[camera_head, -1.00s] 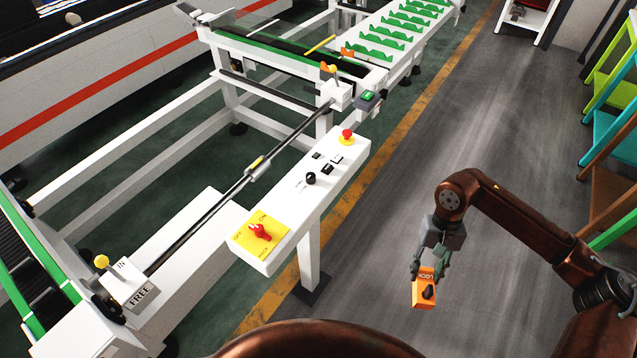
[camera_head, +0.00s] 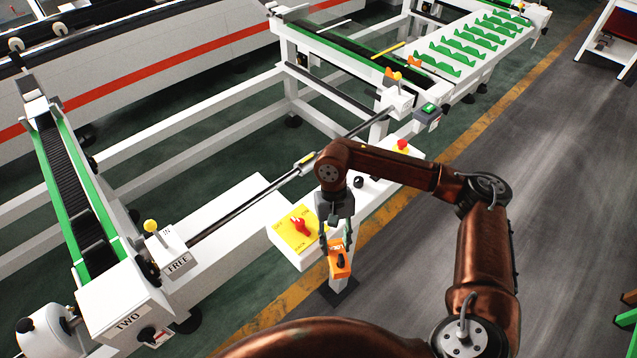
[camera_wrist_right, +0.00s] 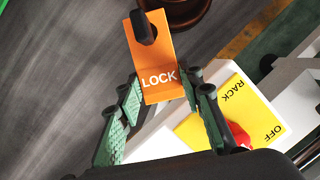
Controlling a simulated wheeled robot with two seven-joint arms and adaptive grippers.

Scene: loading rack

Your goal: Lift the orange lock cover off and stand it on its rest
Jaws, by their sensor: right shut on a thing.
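In the right wrist view, the cover (camera_wrist_right: 163,62) shows between the green-padded fingers of the gripper (camera_wrist_right: 160,90). The yellow plate (camera_head: 290,238) with its red switch (camera_head: 300,226) lies uncovered, just left of the gripper; the switch also shows in the wrist view (camera_wrist_right: 238,135). My left gripper is out of view.
The white control panel (camera_head: 284,254) runs up and right behind my right arm, with a red button (camera_head: 403,146) at its far end. A FREE-marked box with a yellow knob (camera_head: 151,226) stands at left. Grey floor (camera_head: 560,200) is open at right.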

